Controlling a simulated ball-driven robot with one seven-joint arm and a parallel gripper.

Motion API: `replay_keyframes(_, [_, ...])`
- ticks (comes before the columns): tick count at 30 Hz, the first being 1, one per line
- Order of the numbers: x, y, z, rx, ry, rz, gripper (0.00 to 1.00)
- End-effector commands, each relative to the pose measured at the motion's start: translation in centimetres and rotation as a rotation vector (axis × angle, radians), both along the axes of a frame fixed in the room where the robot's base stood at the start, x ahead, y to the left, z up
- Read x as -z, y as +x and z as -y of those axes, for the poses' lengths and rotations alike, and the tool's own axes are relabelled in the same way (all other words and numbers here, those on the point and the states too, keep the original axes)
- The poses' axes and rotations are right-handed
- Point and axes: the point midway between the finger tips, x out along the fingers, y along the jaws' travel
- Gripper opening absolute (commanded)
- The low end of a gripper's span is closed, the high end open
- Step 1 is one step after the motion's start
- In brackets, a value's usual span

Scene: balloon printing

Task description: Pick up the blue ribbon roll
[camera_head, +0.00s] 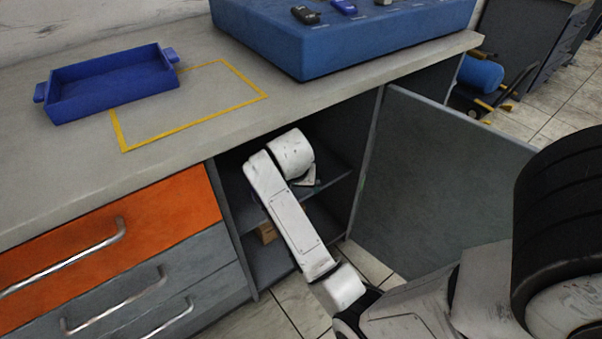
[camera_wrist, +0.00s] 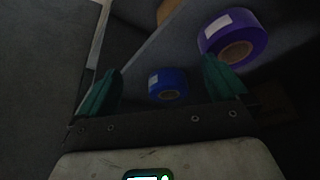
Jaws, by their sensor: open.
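The blue ribbon roll (camera_wrist: 168,85) lies on the cabinet shelf in the wrist view, with a white label on its side. It sits ahead of my gripper (camera_wrist: 163,88), between the two dark green fingers as seen from the wrist and nearer the right one. My gripper is open with nothing visibly held. I cannot tell how far the roll is from the fingertips. In the head view my arm reaches into the open cabinet (camera_head: 345,180), and the roll is hidden there.
A larger purple roll (camera_wrist: 235,38) with a white label stands close to the right finger. A brown object (camera_wrist: 167,10) is at the wrist view's top. The open cabinet door (camera_head: 430,180) stands right of my arm. A blue tray (camera_head: 112,86) is on the counter (camera_head: 200,60).

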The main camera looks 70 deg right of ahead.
Motion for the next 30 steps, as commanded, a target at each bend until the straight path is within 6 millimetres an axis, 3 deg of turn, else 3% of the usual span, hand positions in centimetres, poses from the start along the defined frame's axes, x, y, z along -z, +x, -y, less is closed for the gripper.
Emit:
replay_keyframes(12, [0.1,2.3,7.4,0.002,0.001,0.003,1.0])
replay_keyframes(23, [0.1,3.1,10.0,0.001,0.001,0.001,1.0])
replay_keyframes(30, [3.6,3.5,11.4,-0.001,0.001,-0.001,1.0])
